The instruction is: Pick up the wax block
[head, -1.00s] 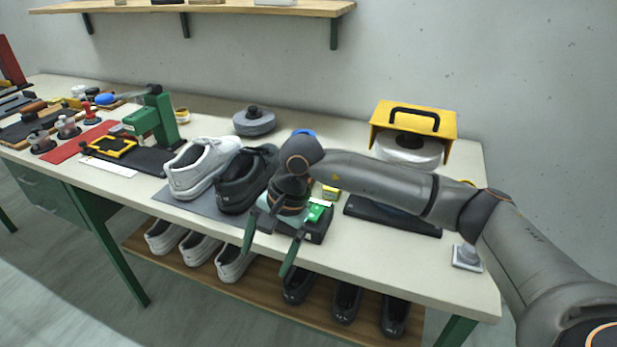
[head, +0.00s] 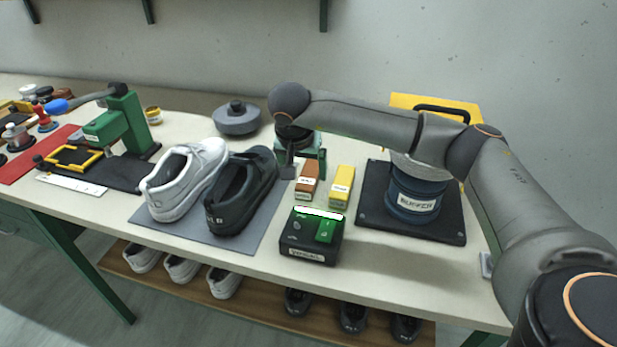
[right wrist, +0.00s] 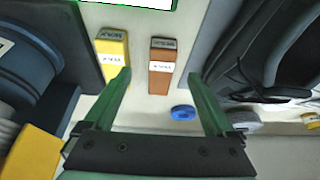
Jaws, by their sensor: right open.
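Two small labelled blocks lie side by side on the table, a brown one (head: 307,180) and a yellow one (head: 341,186). My right gripper (head: 305,168) is open and empty at the far end of the brown block. In the right wrist view the brown block (right wrist: 161,66) appears between the two fingertips, and the yellow block (right wrist: 112,58) is just left of the left finger. Contact cannot be told. My left gripper is not in view.
A black control box (head: 311,237) with a green switch stands in front of the blocks. A black shoe (head: 242,190) is close on the left, a blue buffer drum (head: 414,195) on the right. A blue round item (right wrist: 183,113) lies near the brown block.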

